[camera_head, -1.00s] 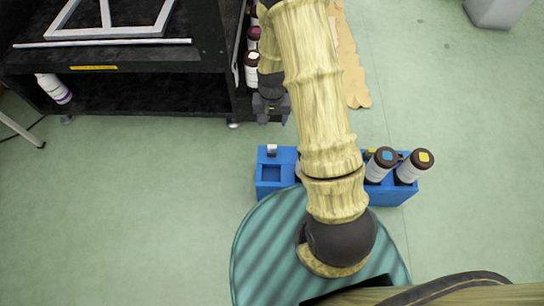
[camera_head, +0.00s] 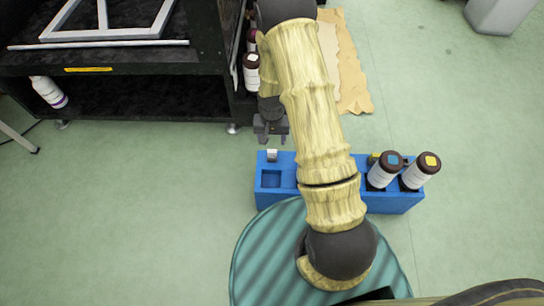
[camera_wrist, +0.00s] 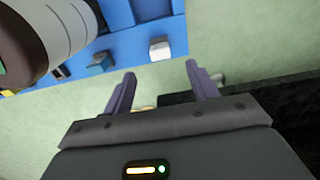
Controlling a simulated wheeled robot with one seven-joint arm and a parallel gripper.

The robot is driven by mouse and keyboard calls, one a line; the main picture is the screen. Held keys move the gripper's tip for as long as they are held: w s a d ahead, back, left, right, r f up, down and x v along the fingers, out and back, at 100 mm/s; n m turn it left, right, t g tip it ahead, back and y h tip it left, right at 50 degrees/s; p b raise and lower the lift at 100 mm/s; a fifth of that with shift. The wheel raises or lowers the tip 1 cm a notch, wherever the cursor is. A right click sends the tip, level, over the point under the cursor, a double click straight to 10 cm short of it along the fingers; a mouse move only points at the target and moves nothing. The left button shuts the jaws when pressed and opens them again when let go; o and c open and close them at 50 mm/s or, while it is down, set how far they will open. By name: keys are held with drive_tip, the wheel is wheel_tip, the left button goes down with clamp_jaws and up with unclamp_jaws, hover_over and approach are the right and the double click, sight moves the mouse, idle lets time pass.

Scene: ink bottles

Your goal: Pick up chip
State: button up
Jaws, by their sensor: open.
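A small pale block (camera_head: 272,155), which looks like the chip, sits at the back edge of the blue holder (camera_head: 271,196), near its left end. In the wrist view the pale block (camera_wrist: 160,48) shows on the holder's edge, just beyond the fingertips. A second small block with a bluish top (camera_wrist: 101,62) sits farther left along that edge. My gripper (camera_head: 270,134) is open and empty, a little behind the pale block in the head view. In the wrist view its two purple-grey fingers (camera_wrist: 160,70) are spread, with only floor between them.
Two brown-capped bottles, one with a blue label (camera_head: 384,171) and one with a yellow label (camera_head: 421,172), stand in the holder's right end. My arm hides its middle. A black shelf unit (camera_head: 120,90) holding bottles stands at the back left. Open floor (camera_head: 130,200) lies left.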

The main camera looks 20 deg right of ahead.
drive_tip(key=b, duration=0.2)
hover_over(272, 151)
drive_tip(key=f, duration=0.4)
drive_tip(key=shift+s+a+f, duration=0.1)
drive_tip(key=shift+s+f, duration=0.15)
drive_tip(key=shift+f, duration=0.1)
drive_tip(key=f+b, duration=0.2)
drive_tip(key=f, duration=0.1)
drive_tip(key=f+b, duration=0.1)
drive_tip(key=f, duration=0.1)
drive_tip(key=shift+w+b, duration=0.3)
drive_tip(key=shift+c, duration=0.5)
drive_tip(key=c, duration=1)
